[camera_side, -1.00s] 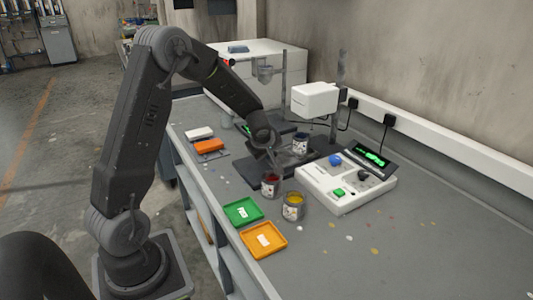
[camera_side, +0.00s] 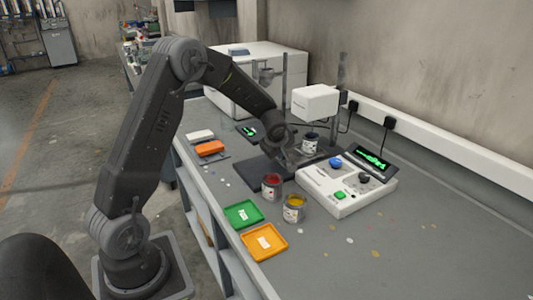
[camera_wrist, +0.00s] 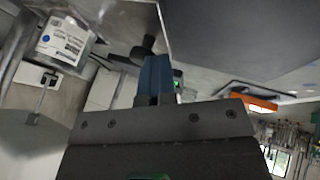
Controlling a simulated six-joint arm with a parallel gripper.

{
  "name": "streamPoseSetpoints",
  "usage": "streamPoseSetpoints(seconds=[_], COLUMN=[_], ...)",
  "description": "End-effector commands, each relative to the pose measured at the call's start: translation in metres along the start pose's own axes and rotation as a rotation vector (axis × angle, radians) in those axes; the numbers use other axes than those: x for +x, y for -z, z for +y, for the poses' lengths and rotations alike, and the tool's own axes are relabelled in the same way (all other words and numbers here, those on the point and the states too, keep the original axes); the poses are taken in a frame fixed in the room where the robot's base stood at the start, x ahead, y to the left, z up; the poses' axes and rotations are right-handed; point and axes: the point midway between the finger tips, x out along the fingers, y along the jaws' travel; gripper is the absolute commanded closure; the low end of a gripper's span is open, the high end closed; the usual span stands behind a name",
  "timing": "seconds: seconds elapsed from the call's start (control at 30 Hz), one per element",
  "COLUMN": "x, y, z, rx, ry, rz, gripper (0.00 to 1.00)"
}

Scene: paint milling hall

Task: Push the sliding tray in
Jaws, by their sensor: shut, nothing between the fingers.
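A dark base plate (camera_side: 262,172) lies on the bench below a white machine head (camera_side: 315,102). The sliding tray is at this machine, mostly hidden behind my gripper, so I cannot tell how far in it sits. A paint can (camera_side: 311,142) with a dark top stands upright below the head. It also shows close up in the wrist view (camera_wrist: 65,40). My gripper (camera_side: 296,158) is shut and empty, low at the machine beside the can. Its blue fingertips (camera_wrist: 155,70) point toward the machine in the wrist view. Contact with the tray cannot be made out.
A red can (camera_side: 272,186), a yellow can (camera_side: 293,208) and a white control box (camera_side: 346,188) stand in front. A green tray (camera_side: 243,214) and an orange tray (camera_side: 264,242) lie near the bench edge. The front right bench is mostly clear.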

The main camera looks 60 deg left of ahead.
Motion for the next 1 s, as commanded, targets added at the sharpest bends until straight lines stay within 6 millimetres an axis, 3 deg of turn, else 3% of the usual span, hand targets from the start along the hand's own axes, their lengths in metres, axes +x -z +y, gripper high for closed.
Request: streamPoseSetpoints(seconds=[0.17,0.3,0.6,1.0], x=[-0.009,-0.026,-0.092,-0.142], y=[0.0,0.003,0.003,-0.004], z=[-0.009,-0.034,-0.033,-0.036], rx=[0.0,-0.002,-0.001,0.073], ry=[-0.014,-0.004,-0.006,-0.012], rz=[-0.003,0.0,0.002,-0.012], gripper=[1.0,1.0,1.0,1.0])
